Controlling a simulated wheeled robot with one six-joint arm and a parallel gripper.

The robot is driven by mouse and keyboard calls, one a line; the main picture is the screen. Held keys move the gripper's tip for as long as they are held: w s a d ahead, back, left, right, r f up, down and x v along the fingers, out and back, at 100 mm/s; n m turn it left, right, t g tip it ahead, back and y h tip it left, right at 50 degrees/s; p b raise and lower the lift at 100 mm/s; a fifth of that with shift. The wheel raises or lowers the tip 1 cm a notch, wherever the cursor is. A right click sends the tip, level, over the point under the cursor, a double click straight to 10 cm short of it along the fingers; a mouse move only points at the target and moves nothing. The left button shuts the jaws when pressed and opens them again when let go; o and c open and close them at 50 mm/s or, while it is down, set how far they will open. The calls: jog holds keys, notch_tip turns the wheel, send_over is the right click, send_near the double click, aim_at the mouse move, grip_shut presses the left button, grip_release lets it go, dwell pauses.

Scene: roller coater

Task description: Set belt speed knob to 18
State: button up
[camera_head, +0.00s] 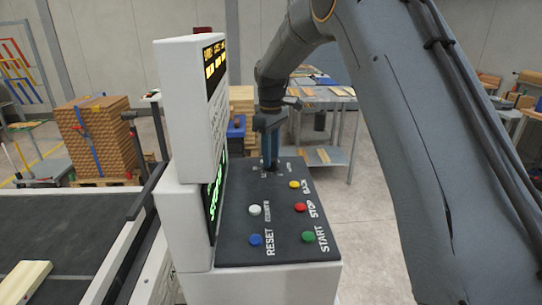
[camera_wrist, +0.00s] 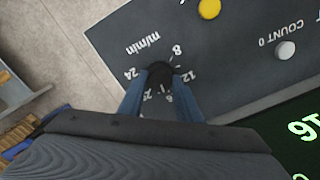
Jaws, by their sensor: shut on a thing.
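The belt speed knob (camera_wrist: 160,72) is a small black knob on the dark control panel, ringed by a printed scale. In the wrist view I can read 8, 12, 24 and "m/min" around it; the marks between my fingers are partly hidden. I cannot tell which value the knob points to. My gripper (camera_wrist: 160,84) is shut on the knob, with one blue finger on each side.
The panel (camera_head: 235,240) carries yellow (camera_head: 294,184), red (camera_head: 300,207), green (camera_head: 308,237), white (camera_head: 255,210) and blue (camera_head: 256,240) buttons. An upright display housing (camera_head: 185,110) stands along its left side. A dark conveyor belt (camera_head: 60,230) with a wooden board (camera_head: 22,283) lies farther left.

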jog(key=shift+r+m, duration=0.1)
jog(key=shift+m, duration=2.1)
jog(key=o, duration=1.1)
jog(key=shift+c, duration=0.2)
notch_tip(320, 180, up, 8)
jog(key=b, duration=0.2)
jog(key=shift+b, duration=0.4)
